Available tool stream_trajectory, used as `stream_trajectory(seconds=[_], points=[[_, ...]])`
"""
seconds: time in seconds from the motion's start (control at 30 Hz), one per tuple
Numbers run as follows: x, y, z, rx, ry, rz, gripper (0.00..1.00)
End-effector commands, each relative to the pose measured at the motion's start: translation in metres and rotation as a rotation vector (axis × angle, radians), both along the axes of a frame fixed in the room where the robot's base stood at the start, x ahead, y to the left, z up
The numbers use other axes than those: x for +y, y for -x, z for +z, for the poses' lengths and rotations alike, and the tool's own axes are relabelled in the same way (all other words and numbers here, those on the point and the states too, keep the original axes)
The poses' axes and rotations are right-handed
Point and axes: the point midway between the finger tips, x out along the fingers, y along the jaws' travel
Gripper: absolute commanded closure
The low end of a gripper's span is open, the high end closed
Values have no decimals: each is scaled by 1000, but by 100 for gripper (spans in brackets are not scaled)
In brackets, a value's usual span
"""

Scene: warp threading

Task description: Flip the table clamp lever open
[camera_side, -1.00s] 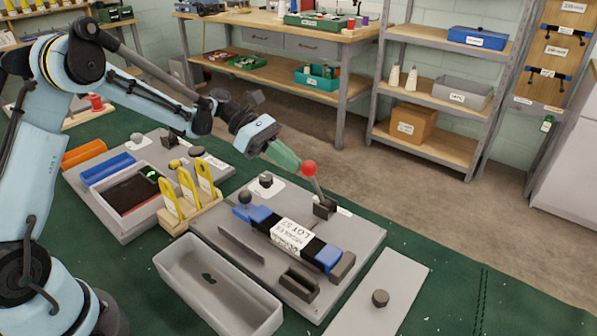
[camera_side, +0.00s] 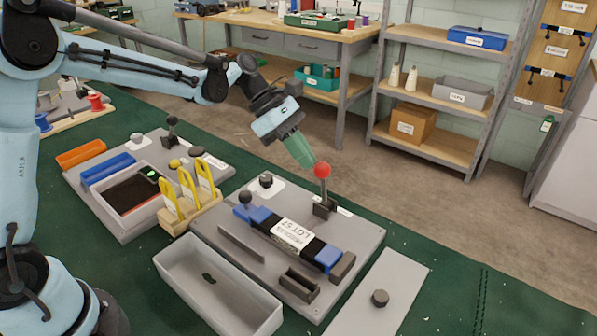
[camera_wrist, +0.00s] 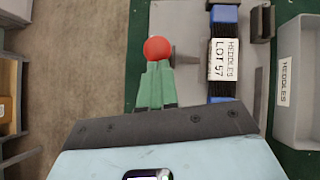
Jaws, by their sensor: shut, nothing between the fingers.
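The table clamp lever (camera_side: 324,188) has a red ball on top and a dark base on the grey fixture plate (camera_side: 350,250). It stands nearly upright. My gripper (camera_side: 311,164) has green fingers and is shut and empty. Its fingertips are at the red ball, on its left side in the side view; I cannot tell whether they touch. In the wrist view, the red ball (camera_wrist: 157,49) is just beyond the tips of my gripper (camera_wrist: 157,66). The bundle labelled LOT 57 (camera_side: 292,235), with blue ends, lies on the plate near the lever.
A wooden holder (camera_side: 190,215) with yellow tools is to the left. A flat grey panel (camera_side: 400,275) with a dark knob lies at right. The green bench surface is clear at far right.

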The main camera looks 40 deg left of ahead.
Motion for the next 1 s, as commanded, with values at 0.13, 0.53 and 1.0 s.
stream_trajectory(seconds=[0.13,0.53,1.0], points=[[-20,1,7,-2,-142,-7,100],[-63,0,12,-2,-480,-4,100],[-84,0,8,0,-548,2,100]])
